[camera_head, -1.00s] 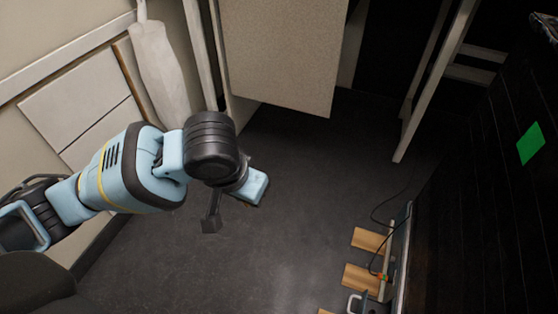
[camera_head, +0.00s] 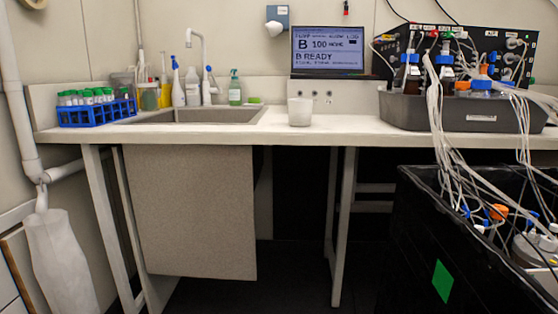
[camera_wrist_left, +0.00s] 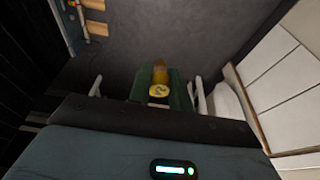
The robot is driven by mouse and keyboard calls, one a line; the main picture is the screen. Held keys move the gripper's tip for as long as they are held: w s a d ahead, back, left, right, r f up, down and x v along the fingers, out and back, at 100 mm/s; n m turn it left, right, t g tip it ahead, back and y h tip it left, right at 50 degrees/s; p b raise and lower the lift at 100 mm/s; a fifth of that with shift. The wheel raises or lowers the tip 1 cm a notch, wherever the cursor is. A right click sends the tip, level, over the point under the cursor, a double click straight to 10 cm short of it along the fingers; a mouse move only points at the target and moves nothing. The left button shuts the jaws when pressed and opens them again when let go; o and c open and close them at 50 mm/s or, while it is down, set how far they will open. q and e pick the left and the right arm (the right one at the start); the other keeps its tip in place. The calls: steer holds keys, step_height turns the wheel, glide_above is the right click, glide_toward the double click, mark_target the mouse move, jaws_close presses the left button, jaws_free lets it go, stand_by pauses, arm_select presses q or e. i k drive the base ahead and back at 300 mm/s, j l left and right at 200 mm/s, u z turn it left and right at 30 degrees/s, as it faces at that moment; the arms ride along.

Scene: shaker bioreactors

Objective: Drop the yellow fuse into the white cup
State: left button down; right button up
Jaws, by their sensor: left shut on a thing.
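The white cup (camera_head: 300,112) stands upright on the white counter near its front edge, right of the sink in the head view. Its inside is hidden at this angle. In the left wrist view my left gripper (camera_wrist_left: 160,87) is shut on the yellow fuse (camera_wrist_left: 159,76), which sits between the two dark green finger pads. The dark floor shows behind it. Neither gripper shows in the head view now, and my right gripper shows in no view.
The counter (camera_head: 345,133) is clear around the cup. A blue rack of tubes (camera_head: 97,112) stands left of the sink (camera_head: 200,116). A screen (camera_head: 327,50) is behind the cup. A grey tray (camera_head: 470,115) with bottles and hanging white cables fills the right.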

mark_target(294, 123)
steer(key=i+j, duration=0.5)
steer(key=j, duration=0.15)
steer(key=i+j, duration=0.55)
steer(key=z, duration=1.65)
